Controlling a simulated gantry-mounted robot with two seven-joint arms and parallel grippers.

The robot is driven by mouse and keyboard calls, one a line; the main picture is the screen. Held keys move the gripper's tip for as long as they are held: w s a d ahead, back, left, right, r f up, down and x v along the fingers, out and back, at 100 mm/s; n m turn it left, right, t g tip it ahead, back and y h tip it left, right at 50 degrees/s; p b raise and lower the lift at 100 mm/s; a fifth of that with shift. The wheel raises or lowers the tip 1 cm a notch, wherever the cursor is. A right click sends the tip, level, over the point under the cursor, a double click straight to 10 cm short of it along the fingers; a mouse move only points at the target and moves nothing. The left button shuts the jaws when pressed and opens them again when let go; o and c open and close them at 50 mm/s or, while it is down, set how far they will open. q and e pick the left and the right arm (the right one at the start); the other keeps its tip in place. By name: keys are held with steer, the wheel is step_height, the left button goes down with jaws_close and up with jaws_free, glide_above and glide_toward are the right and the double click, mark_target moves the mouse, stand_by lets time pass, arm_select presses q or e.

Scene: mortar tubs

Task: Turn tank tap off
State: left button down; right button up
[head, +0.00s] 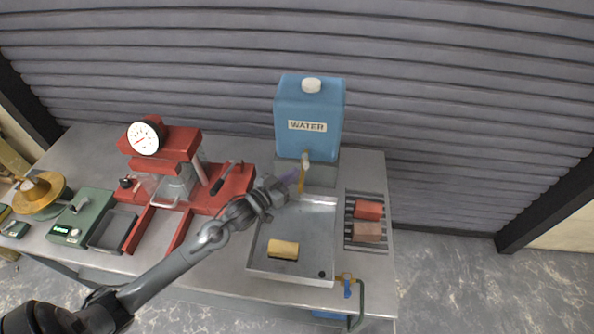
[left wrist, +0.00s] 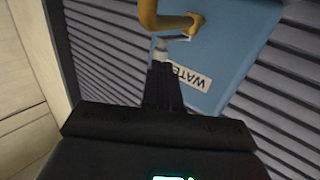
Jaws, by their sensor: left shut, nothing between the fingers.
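The blue water tank (head: 309,105) with a white cap stands on a grey block at the back of the table. Its tap (head: 305,160) sticks out low on the front, pale at the top with a yellow-brass part hanging below. In the left wrist view the brass part (left wrist: 165,18) curves across the top, beside a pale piece and the tank's label (left wrist: 190,77). My left gripper (head: 287,180) is shut and empty, just left of the brass part. Its dark fingers (left wrist: 162,80) point towards the tap in the left wrist view; I cannot tell whether they touch it. My right gripper is not in view.
A metal tray (head: 290,235) with a yellow sponge-like block (head: 283,249) lies below the tap. A brass valve with a blue handle (head: 347,285) sits at its front right. Red blocks rest on a rack (head: 366,239) at right. A red press (head: 175,165) stands left.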

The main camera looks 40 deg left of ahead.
arm_select(q)
steer(key=shift+w+d+f, duration=0.1)
steer(key=shift+w, duration=1.1)
